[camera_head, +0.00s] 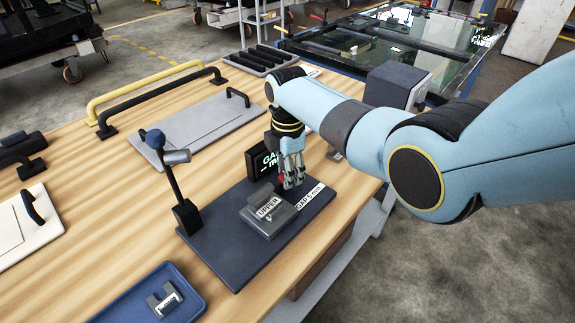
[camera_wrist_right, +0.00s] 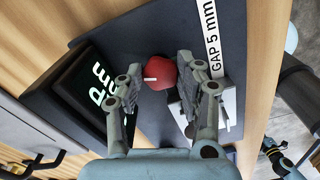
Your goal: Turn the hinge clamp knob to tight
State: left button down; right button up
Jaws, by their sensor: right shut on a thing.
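The hinge clamp knob is red and round, with a white pointer line; in the wrist view the knob (camera_wrist_right: 161,73) sits between my right fingers, its line pointing left toward the display. In the head view only a bit of the red knob (camera_head: 281,178) shows beside the fingers. My right gripper (camera_head: 291,181) points down and is shut on the knob; the wrist view shows the gripper (camera_wrist_right: 160,80) with a finger on each side. A grey block labelled UPPER (camera_head: 268,212) stands on the dark plate (camera_head: 225,255). My left gripper is out of view.
A black gap display (camera_head: 258,160) stands close beside the gripper, its digits partly hidden. A GAP 5 mm label (camera_head: 309,197) lies on the plate. A post with a blue ball (camera_head: 170,180) rises at the plate's left. A blue tray (camera_head: 190,310) lies in front.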

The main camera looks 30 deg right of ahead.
jog(key=m+p, duration=0.1)
jog(key=m, duration=0.2)
jog(key=shift+s+r+m+p, duration=0.1)
jog(key=shift+m+p, duration=0.25)
jog(key=shift+m, duration=0.05)
jog(key=m+p, duration=0.1)
jog(key=m, duration=0.2)
jog(key=shift+m, duration=0.3)
jog(key=m+p, duration=0.1)
jog(key=m, duration=0.2)
jog(key=shift+a+m, duration=0.1)
jog(key=shift+m, duration=0.2)
jog(key=m, duration=0.4)
jog(key=shift+s+m+p, duration=0.1)
jog(key=shift+m+p, duration=0.2)
jog(key=shift+p, duration=0.1)
jog(key=m, duration=0.3)
jog(key=shift+a+m, duration=0.1)
jog(key=shift+m, duration=0.2)
jog(key=m, duration=0.4)
jog(key=shift+a+m+p, duration=0.1)
jog(key=shift+m+p, duration=0.2)
jog(key=m, duration=0.4)
jog(key=shift+m, duration=2.1)
